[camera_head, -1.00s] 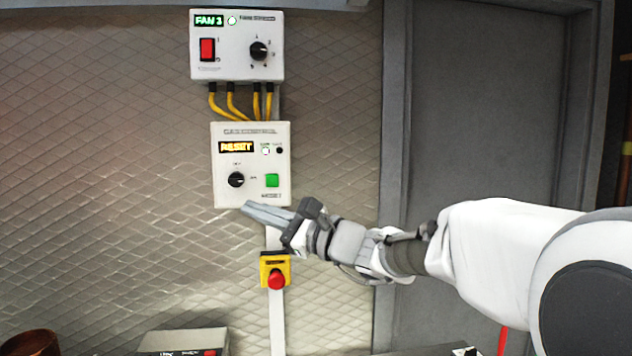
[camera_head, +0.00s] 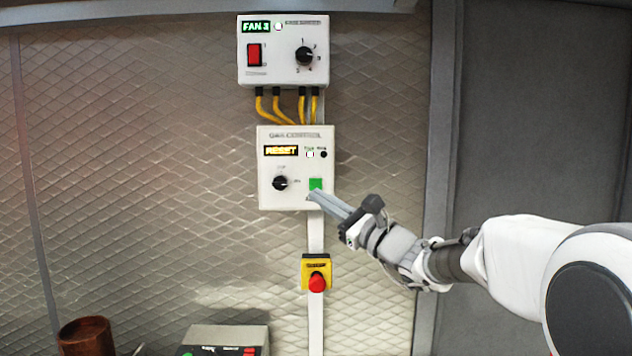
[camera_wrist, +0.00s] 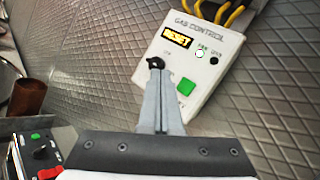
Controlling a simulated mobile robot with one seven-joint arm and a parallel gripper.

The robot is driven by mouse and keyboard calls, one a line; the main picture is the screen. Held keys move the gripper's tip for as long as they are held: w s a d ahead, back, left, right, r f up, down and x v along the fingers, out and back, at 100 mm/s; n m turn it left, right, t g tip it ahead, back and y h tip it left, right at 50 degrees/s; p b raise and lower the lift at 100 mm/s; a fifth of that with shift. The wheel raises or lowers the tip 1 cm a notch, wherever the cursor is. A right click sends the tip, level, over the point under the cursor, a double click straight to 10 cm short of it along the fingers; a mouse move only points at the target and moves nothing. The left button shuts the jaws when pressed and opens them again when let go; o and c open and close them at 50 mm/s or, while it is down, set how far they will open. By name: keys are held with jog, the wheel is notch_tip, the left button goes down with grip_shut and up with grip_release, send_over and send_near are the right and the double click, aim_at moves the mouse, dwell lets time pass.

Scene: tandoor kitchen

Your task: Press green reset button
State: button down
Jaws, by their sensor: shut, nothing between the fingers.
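The green reset button (camera_head: 316,184) is a square on the lower right of the white gas control box (camera_head: 268,196), which is fixed to the wall. The box display (camera_head: 281,150) reads RESET in amber. My gripper (camera_head: 314,196) is shut and empty, with its fingertips just below the button in the head view. I cannot tell whether they touch the box. In the wrist view, the fingertips (camera_wrist: 156,72) point toward the black knob (camera_wrist: 155,62), and the green button (camera_wrist: 186,87) shows to their right, uncovered.
The fan control box (camera_head: 283,72) is above, joined by yellow cables (camera_head: 277,107). A red emergency stop (camera_head: 317,282) on a yellow base sits below. A grey box (camera_head: 222,340) and a brown pot (camera_head: 86,337) are at the lower left.

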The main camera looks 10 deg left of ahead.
aim_at(310, 183)
jog(key=w+a+p, duration=0.1)
jog(key=w+p, duration=0.2)
jog(key=w, duration=0.4)
jog(key=shift+a, duration=0.4)
dwell(1.6)
jog(key=shift+w+a, duration=0.1)
jog(key=shift+w, duration=0.25)
jog(key=shift+w+a, duration=0.1)
jog(key=shift+w, duration=0.35)
dwell(0.6)
jog(key=shift+s, duration=0.1)
jog(key=shift+s+d+b, duration=0.2)
jog(key=shift+s+b, duration=0.55)
jog(key=shift+b, duration=0.15)
